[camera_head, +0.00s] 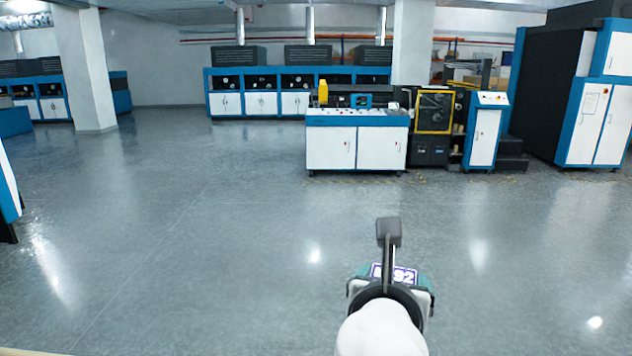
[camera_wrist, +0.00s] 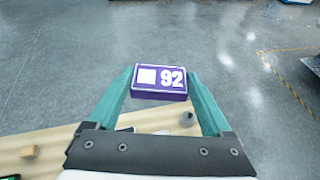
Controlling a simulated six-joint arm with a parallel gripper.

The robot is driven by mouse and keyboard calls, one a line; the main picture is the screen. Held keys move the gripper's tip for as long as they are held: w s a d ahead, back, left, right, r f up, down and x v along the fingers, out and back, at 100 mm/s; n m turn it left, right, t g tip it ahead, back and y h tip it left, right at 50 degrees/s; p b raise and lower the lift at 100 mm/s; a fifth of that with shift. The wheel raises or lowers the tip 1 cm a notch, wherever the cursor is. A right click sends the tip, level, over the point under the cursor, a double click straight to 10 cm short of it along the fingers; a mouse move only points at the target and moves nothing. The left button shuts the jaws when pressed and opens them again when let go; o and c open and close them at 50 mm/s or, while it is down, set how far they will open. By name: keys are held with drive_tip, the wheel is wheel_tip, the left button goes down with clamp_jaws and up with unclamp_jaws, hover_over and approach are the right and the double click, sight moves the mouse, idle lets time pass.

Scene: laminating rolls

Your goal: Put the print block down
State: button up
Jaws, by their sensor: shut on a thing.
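The print block (camera_wrist: 160,82) is purple with a white square and a white 92 on its top face. It sits between the teal fingers of my gripper (camera_wrist: 159,90) in the wrist view, with a finger against each end. My gripper is shut on it. In the head view the print block (camera_head: 404,276) shows partly behind my wrist, over the grey floor area. Its underside is hidden.
A white-and-blue cabinet (camera_head: 356,146) and a machine (camera_head: 434,112) stand ahead. The floor between is clear.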

drive_tip(key=s+a+f+n+y, duration=0.1)
drive_tip(key=s+a+f, duration=0.2)
drive_tip(key=a+f, duration=1.45)
drive_tip(key=s+a+f+y, duration=0.1)
drive_tip(key=s+a+f, duration=0.5)
drive_tip(key=s+a, duration=0.1)
drive_tip(key=s+a+f+n+y, duration=0.1)
drive_tip(key=s+a+f, duration=0.5)
drive_tip(key=s+a, duration=0.1)
drive_tip(key=s+a+f+n+y, duration=0.1)
drive_tip(key=s+a+f, duration=0.6)
drive_tip(key=s, duration=0.2)
drive_tip(key=shift+a+t, duration=0.4)
drive_tip(key=f, duration=0.3)
drive_tip(key=shift+s+a+f, duration=0.3)
drive_tip(key=shift+a+f, duration=0.05)
drive_tip(key=shift+f, duration=0.35)
